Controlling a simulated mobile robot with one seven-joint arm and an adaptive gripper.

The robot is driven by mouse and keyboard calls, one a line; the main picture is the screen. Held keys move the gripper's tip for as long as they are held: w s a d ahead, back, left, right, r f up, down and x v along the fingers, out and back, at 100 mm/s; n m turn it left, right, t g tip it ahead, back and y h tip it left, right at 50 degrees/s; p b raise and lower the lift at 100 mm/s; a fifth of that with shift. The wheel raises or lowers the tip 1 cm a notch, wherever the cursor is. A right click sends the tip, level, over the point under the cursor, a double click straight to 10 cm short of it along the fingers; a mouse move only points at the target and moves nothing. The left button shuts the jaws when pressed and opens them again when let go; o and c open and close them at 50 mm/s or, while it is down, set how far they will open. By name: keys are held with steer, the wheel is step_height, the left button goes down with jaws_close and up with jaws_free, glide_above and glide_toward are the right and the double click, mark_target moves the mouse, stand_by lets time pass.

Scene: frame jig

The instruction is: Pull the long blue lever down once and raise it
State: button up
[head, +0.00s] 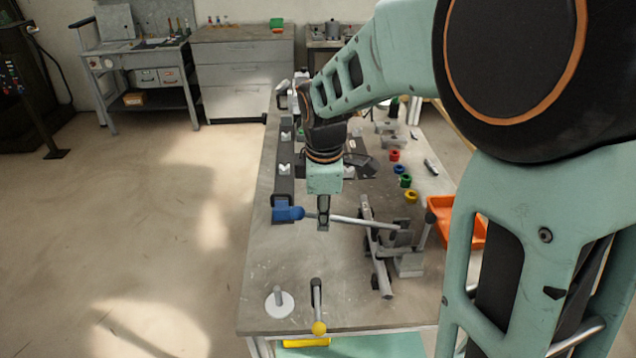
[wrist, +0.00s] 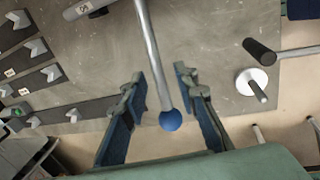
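The long blue lever is a grey rod (head: 360,221) with a blue knob (head: 289,213) at its left end. It reaches left from a metal clamp-like fixture (head: 384,245) over the bench and lies nearly level in the head view. In the wrist view the rod (wrist: 150,45) comes down between my fingers and ends in the blue knob (wrist: 170,120). My gripper (head: 323,219) points down at the rod just right of the knob. Its fingers (wrist: 160,76) are open, one on each side of the rod, with gaps showing. Exact height against the rod is unclear.
A white disc with a peg (head: 280,304) and a short lever with a yellow knob (head: 319,328) stand at the near bench end. An orange tray (head: 470,232) is right of the fixture. Coloured rings, including a yellow one (head: 411,197), lie behind it.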

steer(key=shift+w+f, duration=0.15)
steer(key=shift+f, duration=0.8)
steer(key=shift+c, duration=0.3)
jaws_close()
